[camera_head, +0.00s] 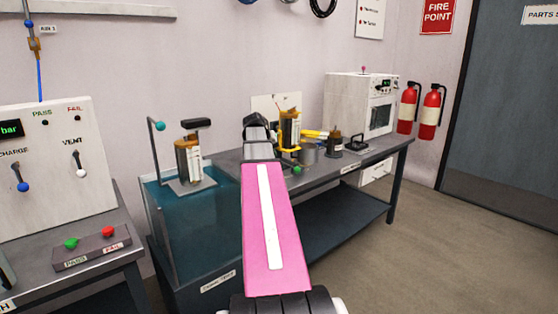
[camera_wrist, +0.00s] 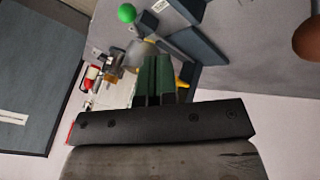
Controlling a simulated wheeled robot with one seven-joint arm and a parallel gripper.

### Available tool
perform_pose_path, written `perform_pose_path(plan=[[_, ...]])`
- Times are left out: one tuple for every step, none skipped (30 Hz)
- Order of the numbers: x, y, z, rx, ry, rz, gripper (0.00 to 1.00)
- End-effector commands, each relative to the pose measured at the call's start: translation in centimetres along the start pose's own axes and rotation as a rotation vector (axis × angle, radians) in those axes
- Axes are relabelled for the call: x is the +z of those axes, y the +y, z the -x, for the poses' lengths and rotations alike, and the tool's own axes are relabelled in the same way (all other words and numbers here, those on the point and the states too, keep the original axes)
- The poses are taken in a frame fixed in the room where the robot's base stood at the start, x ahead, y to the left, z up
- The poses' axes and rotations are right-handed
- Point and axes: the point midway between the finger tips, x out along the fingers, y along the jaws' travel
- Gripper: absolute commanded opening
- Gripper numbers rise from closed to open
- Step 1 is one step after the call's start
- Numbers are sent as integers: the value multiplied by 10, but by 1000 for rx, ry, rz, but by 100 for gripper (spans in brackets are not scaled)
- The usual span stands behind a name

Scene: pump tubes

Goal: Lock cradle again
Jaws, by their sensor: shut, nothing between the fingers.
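The likely cradle is the bench fixture with an amber tube (camera_head: 290,130), upright behind my gripper on the grey workbench. A small green ball (camera_head: 297,170) is at its foot, near the bench's front edge. A green ball also shows large in the wrist view (camera_wrist: 127,12), at the upper left. My gripper (camera_head: 256,122) is shut and empty, up in front of the bench and left of the fixture. Its dark fingers show together in the wrist view (camera_wrist: 157,80), apart from the ball. My arm hides part of the bench, and I cannot tell the lock's position.
A water tank (camera_head: 165,225) with another amber tube (camera_head: 188,158) on a stand is at left. A grey metal cup (camera_head: 308,153), a dark bottle (camera_head: 335,145) and a white oven-like box (camera_head: 350,105) stand right of the fixture. A test panel (camera_head: 50,160) is far left. Floor at right is clear.

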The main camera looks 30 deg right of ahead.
Motion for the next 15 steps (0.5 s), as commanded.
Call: perform_pose_path(plan=[[0, 0, -6, 0, -2, 0, 0], [0, 0, -11, 0, -3, 0, 0], [0, 0, -17, 0, -3, 0, 0], [0, 0, -22, 0, -2, 0, 0], [0, 0, -27, 0, -2, 0, 0], [0, 0, -34, 0, -3, 0, 0], [0, 0, -40, 0, -3, 0, 0], [0, 0, -45, 0, -3, 0, 0], [-1, 0, -52, -1, -2, 0, 0], [-1, 0, -58, -1, -3, 0, 0], [0, 0, -64, -1, -3, 0, 0], [0, 0, -71, -1, -3, 0, 0], [0, 0, -77, -1, -3, 0, 0], [-1, 0, -82, -1, -3, 0, 0], [-1, 0, -89, -1, -3, 0, 0]])
